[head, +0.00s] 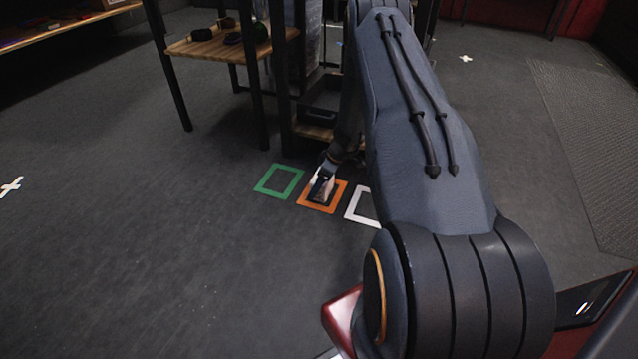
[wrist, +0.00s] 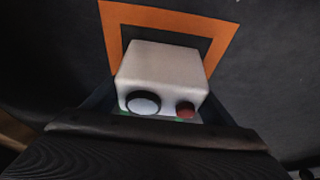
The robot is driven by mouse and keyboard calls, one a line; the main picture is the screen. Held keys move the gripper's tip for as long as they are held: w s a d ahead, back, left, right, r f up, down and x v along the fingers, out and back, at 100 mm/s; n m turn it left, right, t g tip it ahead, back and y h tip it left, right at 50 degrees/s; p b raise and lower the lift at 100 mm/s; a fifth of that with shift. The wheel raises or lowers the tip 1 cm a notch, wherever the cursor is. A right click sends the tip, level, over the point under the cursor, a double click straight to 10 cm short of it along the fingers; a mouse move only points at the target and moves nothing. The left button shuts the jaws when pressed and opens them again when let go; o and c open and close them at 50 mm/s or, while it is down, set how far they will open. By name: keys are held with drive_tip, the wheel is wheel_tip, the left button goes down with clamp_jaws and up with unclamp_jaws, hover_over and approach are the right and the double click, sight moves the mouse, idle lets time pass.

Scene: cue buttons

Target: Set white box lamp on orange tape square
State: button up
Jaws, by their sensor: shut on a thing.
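The white box lamp (wrist: 163,72) shows large in the wrist view, with a round dark-rimmed lens and a small red button on the side facing my camera. My gripper (head: 322,183) is shut on it; the jaws show along the bottom of the wrist view. The orange tape square (wrist: 112,40) lies on the floor behind and under the lamp in that view. In the head view the orange tape square (head: 316,208) is on the floor, and my gripper and the lamp are over it. I cannot tell whether the lamp touches the floor.
A green tape square (head: 263,187) lies left of the orange one and a white tape square (head: 353,207) lies right of it, partly behind my arm. A shelf unit (head: 210,45) with dark legs stands behind.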

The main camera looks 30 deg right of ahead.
drive_tip(key=o, duration=1.5)
drive_tip(key=shift+c, duration=0.2)
drive_tip(key=p+v, duration=0.7)
drive_tip(key=v, duration=0.5)
drive_tip(key=w+a+r, duration=0.2)
drive_tip(key=a+r, duration=1)
drive_tip(key=a, duration=0.4)
drive_tip(key=s+a+r+g, duration=0.1)
drive_tip(key=s+a+r, duration=0.3)
drive_tip(key=a+r, duration=0.45)
drive_tip(key=s+a+r+g, duration=0.1)
drive_tip(key=s+a+r, duration=0.4)
drive_tip(key=a, duration=0.7)
drive_tip(key=s+a+r+g, duration=0.1)
drive_tip(key=s+a+r, duration=0.3)
drive_tip(key=s, duration=0.4)
drive_tip(key=s+a+r+n, duration=0.1)
drive_tip(key=s+a+r, duration=0.35)
drive_tip(key=s, duration=0.45)
drive_tip(key=s+a+r+g, duration=0.1)
drive_tip(key=s+a+r, duration=0.2)
drive_tip(key=s+a, duration=0.35)
drive_tip(key=s+d+r+h, duration=0.1)
drive_tip(key=s+d, duration=0.2)
drive_tip(key=s, duration=0.8)
drive_tip(key=shift+s+d+r+m+t+h, duration=0.2)
drive_tip(key=shift+s+d+m+t+h, duration=0.05)
drive_tip(key=shift+d+m+t+h, duration=0.05)
